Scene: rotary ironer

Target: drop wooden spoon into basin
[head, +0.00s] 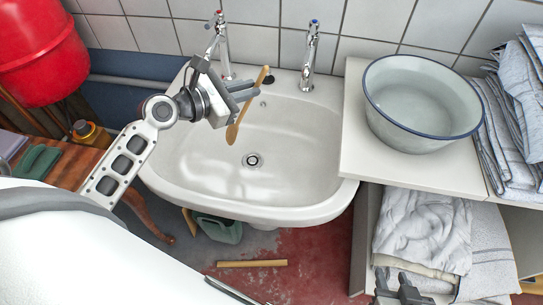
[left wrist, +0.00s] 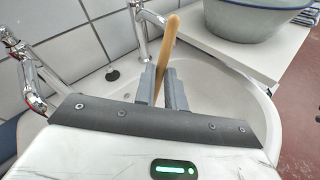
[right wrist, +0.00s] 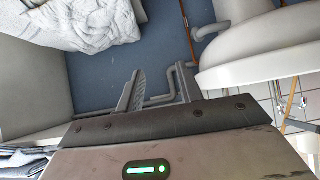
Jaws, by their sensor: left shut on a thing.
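The wooden spoon (head: 233,130) hangs over the white sink (head: 295,145), tilted, its lower end above the bowl and apart from it. My left gripper (head: 247,91) is shut on the spoon. In the left wrist view the spoon (left wrist: 168,43) rises between the two fingers (left wrist: 161,88). An enamel basin (head: 385,125) with a blue rim stands on the white counter to the right of the sink. My right gripper (head: 400,292) is low at the bottom right, below the counter. In the right wrist view its fingers (right wrist: 161,85) are apart with nothing between them.
Two chrome taps (head: 309,58) stand at the sink's back edge. Folded towels (head: 505,120) lie right of the basin, and crumpled cloth (head: 422,235) lies on the shelf below. A wooden strip (head: 252,263) lies on the red floor. The sink bowl looks empty.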

